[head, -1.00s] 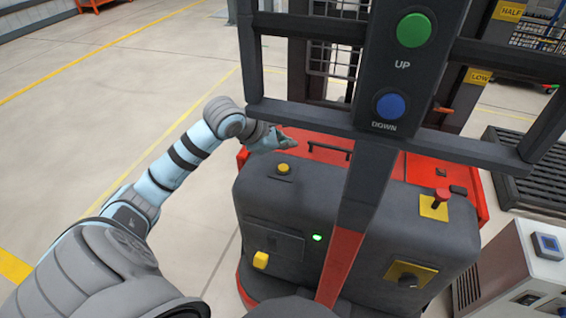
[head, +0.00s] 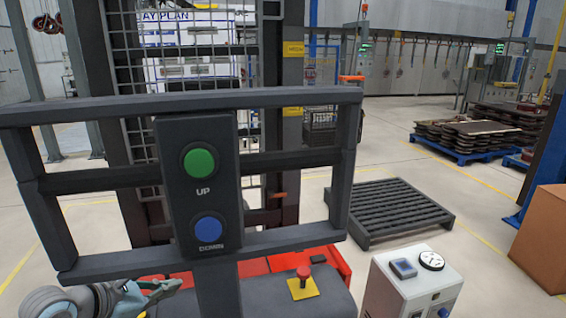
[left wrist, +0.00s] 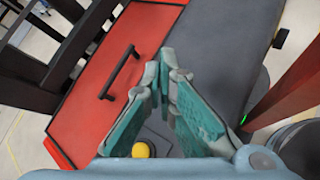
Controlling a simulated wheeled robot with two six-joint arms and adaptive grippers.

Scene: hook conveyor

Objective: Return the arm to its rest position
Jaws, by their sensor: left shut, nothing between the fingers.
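My left gripper (head: 160,286) shows at the lower left of the head view, just below the dark guard frame (head: 110,268). Its fingers are shut and empty. In the left wrist view the closed fingers (left wrist: 168,60) point over the machine's grey top (left wrist: 220,45), beside the red cover (left wrist: 125,45) with its black handle (left wrist: 118,72). A yellow button (left wrist: 141,150) lies below the fingers in that view. My right gripper is not in view.
The control panel carries a green UP button (head: 200,162) and a blue DOWN button (head: 208,229). A red knob (head: 303,271) stands on the machine. A white box (head: 415,280), a black pallet (head: 390,210) and an orange-brown box (head: 545,240) stand to the right.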

